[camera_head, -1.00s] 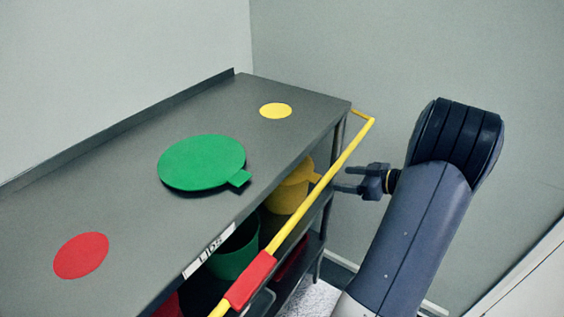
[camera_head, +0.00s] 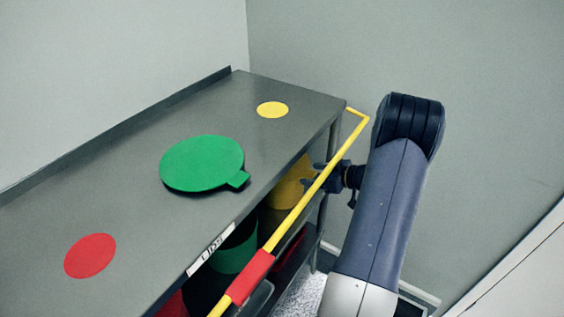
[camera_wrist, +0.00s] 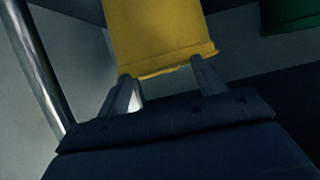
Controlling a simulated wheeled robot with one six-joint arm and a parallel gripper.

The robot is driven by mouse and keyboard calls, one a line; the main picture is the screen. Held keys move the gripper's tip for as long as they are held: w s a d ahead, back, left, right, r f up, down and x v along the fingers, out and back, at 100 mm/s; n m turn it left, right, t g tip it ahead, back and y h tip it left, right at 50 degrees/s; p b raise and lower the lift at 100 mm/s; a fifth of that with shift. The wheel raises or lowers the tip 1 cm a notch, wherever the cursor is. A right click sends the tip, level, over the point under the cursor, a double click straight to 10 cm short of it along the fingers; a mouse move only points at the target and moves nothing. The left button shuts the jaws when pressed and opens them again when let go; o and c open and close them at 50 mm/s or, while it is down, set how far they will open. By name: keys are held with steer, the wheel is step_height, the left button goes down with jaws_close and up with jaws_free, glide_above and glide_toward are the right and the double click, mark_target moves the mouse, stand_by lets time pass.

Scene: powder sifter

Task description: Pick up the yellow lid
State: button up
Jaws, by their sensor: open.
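The yellow lid (camera_head: 300,169) sits on a yellow container (camera_head: 288,195) on the shelf under the table top, partly hidden behind the yellow rail and my gripper. In the wrist view the lid's edge (camera_wrist: 172,66) shows as a thin lip on the yellow container (camera_wrist: 158,35). My gripper (camera_head: 313,182) reaches in from the right, close by the lid's handle side. Its fingers are open and apart, in the wrist view on either side near the lip (camera_wrist: 165,82). I cannot make out the lid's handle or tell whether the fingers touch it.
A yellow rail (camera_head: 315,190) with a red sleeve (camera_head: 250,277) runs along the cart's front. A green container (camera_head: 234,250) stands beside the yellow one. A green lid (camera_head: 203,163) lies on the table top (camera_head: 130,205) between a yellow disc (camera_head: 272,110) and a red disc (camera_head: 90,256).

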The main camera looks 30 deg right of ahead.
steer(key=c, duration=1.1)
steer(key=shift+o, duration=0.2)
steer(key=shift+r, duration=0.1)
